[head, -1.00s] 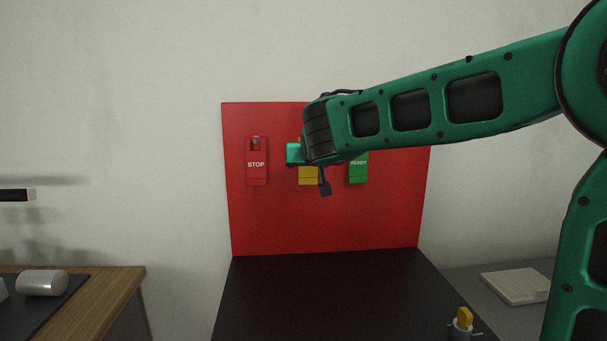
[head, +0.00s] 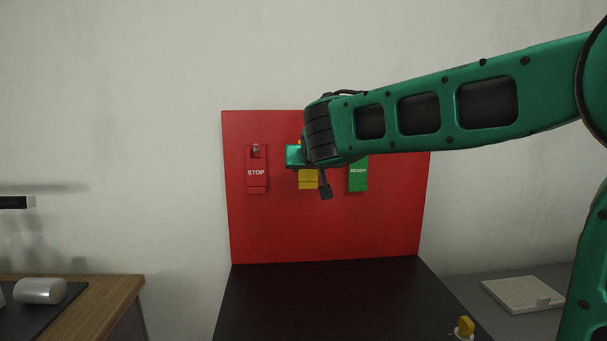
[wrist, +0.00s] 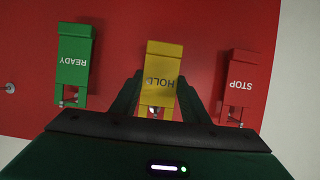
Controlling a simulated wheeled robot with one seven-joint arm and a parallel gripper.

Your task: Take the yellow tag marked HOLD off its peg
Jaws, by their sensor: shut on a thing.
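The yellow tag marked HOLD (wrist: 162,70) hangs at the middle of the red board, between the other two tags. My gripper (wrist: 159,88) is shut on it, with one dark finger against each side edge in the wrist view. The peg's end shows near the tag's hole, at the bottom of the tag in that upside-down view. In the head view the lower part of the yellow tag (head: 308,180) shows below my gripper (head: 300,160), and my wrist hides the rest.
The red STOP tag (head: 256,172) and the green READY tag (head: 358,174) hang on either side, close to my fingers. The red board (head: 325,230) stands behind a black surface (head: 320,300). A yellow-topped knob (head: 465,326) is at the front right.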

